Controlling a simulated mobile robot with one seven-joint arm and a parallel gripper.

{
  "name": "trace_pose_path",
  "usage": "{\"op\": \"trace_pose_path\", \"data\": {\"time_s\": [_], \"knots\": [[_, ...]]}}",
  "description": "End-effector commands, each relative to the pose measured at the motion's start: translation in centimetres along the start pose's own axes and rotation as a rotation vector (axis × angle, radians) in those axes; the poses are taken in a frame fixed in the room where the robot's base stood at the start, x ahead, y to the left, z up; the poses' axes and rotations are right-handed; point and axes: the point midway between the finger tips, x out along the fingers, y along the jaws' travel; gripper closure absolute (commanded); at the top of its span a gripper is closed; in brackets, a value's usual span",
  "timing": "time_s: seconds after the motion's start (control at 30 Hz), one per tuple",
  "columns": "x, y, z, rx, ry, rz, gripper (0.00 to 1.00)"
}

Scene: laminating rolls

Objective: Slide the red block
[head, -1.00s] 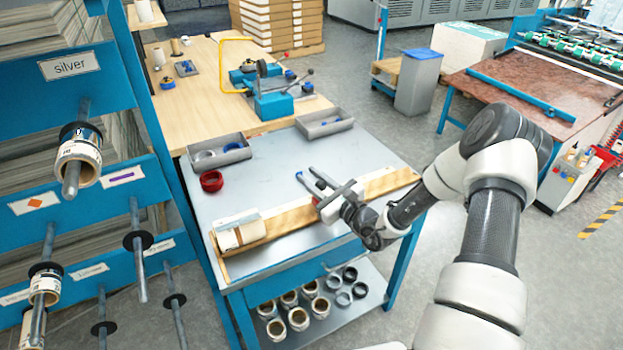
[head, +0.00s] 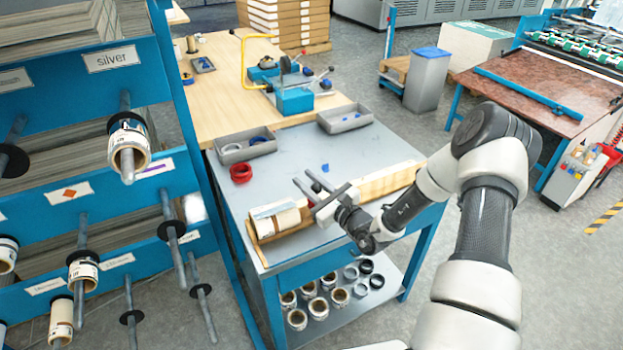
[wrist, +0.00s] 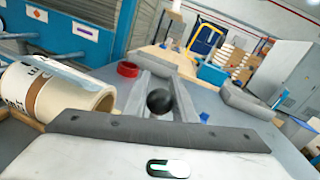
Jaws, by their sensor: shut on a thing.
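My gripper (head: 308,188) is low over the near part of the grey table, beside the wooden trough. Its two fingers are closed around a small dark round thing, which shows as a black ball (wrist: 160,102) between them in the wrist view. No clear red block shows; a small reddish spot (head: 311,203) is visible between my gripper and the white-wrapped roll (head: 281,219), too small to make out. The roll lies at the left end of the wooden trough (head: 385,183), just left of my gripper. It also shows at the left of the wrist view (wrist: 60,92).
A red ring (head: 241,173) lies on the table (head: 290,160) at the left. Two grey trays (head: 345,119) stand at the back edge. A small blue piece (head: 325,168) lies behind my gripper. A blue rack with rolls (head: 60,190) stands close at the left.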

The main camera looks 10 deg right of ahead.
Motion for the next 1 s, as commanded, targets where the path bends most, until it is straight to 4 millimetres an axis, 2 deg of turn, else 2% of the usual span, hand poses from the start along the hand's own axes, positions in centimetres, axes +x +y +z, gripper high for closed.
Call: {"op": "trace_pose_path", "data": {"time_s": [0.33, 0.37, 0.47, 0.8, 0.87, 1.0], "knots": [[0.1, 0.3, 0.1, -0.001, 0.000, 0.001, 1.00], [0.1, 0.3, 0.1, -0.001, 0.000, 0.001, 0.72], [0.1, 0.3, 0.1, -0.001, 0.000, 0.000, 0.57], [-0.3, 0.2, 0.0, -0.001, 0.001, 0.000, 0.57], [-0.8, 0.2, 0.0, 0.000, 0.002, 0.000, 0.57], [-3.2, 0.2, 0.1, 0.002, 0.003, -0.002, 0.57]]}}
